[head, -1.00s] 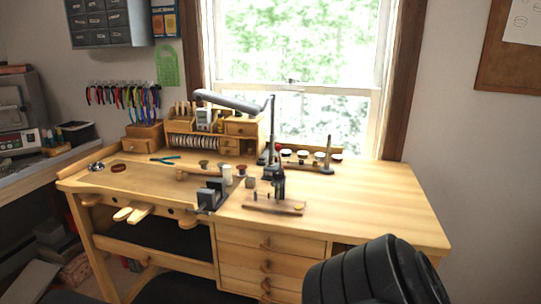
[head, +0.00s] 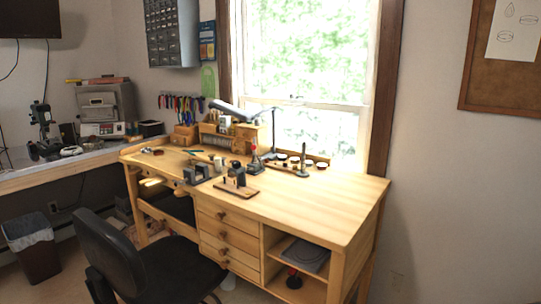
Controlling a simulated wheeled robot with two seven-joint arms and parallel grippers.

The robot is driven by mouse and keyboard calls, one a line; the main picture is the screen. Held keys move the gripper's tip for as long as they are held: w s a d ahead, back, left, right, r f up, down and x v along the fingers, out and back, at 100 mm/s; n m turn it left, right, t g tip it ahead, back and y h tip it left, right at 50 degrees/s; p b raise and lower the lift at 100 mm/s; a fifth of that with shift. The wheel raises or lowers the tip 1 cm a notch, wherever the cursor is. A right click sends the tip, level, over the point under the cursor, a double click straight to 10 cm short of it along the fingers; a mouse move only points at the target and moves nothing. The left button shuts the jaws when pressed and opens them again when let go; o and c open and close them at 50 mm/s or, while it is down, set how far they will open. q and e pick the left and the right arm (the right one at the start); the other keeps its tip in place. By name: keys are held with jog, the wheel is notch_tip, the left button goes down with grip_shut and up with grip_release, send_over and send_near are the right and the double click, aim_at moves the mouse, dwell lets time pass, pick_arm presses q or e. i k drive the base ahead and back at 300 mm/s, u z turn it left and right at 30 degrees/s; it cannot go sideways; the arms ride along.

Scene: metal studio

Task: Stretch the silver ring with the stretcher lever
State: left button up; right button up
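A small dark tool with an upright post (head: 240,177) stands on a wooden base (head: 247,193) near the bench's front edge; it may be the stretcher, but its lever is too small to make out. I cannot make out the silver ring; small shiny items (head: 152,150) lie at the bench's left end, too small to identify. Neither of my grippers is in view.
The wooden bench (head: 335,196) is clear on its right side. A grey vise (head: 195,172) stands left of the dark tool, and a lamp (head: 235,111) arches behind. A black chair (head: 115,256) stands before the bench's left part. An open shelf (head: 296,285) is below right.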

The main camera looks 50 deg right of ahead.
aim_at(252, 147)
jog(key=z, duration=1.45)
